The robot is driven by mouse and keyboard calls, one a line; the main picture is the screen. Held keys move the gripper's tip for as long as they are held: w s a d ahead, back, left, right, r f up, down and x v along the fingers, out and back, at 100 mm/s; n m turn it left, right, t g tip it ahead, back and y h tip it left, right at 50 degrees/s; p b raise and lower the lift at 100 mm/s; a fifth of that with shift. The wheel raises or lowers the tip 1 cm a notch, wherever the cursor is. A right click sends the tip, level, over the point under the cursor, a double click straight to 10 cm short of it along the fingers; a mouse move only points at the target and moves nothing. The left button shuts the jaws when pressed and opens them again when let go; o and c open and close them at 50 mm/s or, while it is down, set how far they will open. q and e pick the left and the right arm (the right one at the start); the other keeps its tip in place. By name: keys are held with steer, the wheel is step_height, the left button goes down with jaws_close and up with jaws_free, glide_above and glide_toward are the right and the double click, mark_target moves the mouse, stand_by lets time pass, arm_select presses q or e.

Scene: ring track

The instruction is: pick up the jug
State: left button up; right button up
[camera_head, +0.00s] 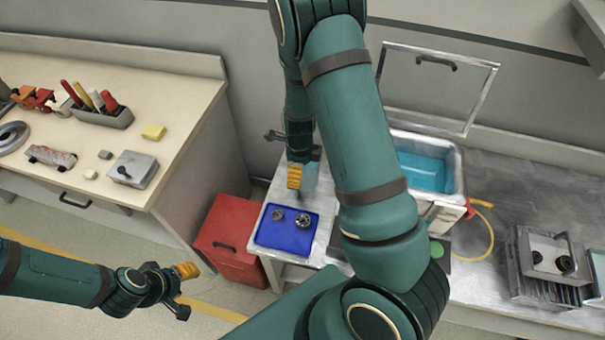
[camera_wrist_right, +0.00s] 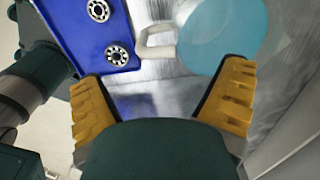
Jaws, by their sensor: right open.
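The jug (camera_wrist_right: 225,38) shows from above in the right wrist view as a round light-blue shape, with a pale handle (camera_wrist_right: 152,44) on its left side. In the head view only a pale blue part of the jug (camera_head: 311,174) shows beside my right gripper (camera_head: 295,177); the arm hides the rest. My right gripper is open and empty, with its yellow fingers (camera_wrist_right: 162,78) spread wide. The handle lies ahead of the gap between the fingertips, apart from them. My left gripper (camera_head: 185,286) is over the floor at lower left, away from the jug.
A blue tray (camera_head: 281,241) with bearing rings lies left of the jug. A red box (camera_head: 228,237) stands beside the bench. Behind my right arm is a tank of blue liquid (camera_head: 424,172) with its lid raised. A metal rack (camera_head: 545,282) stands at right.

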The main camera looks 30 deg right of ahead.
steer(key=f, duration=0.5)
steer(key=shift+w+a+f+b, duration=0.1)
steer(key=shift+w+a+b, duration=0.1)
steer(key=shift+a+b, duration=0.2)
steer(key=shift+d, duration=0.1)
steer(key=c, duration=1.4)
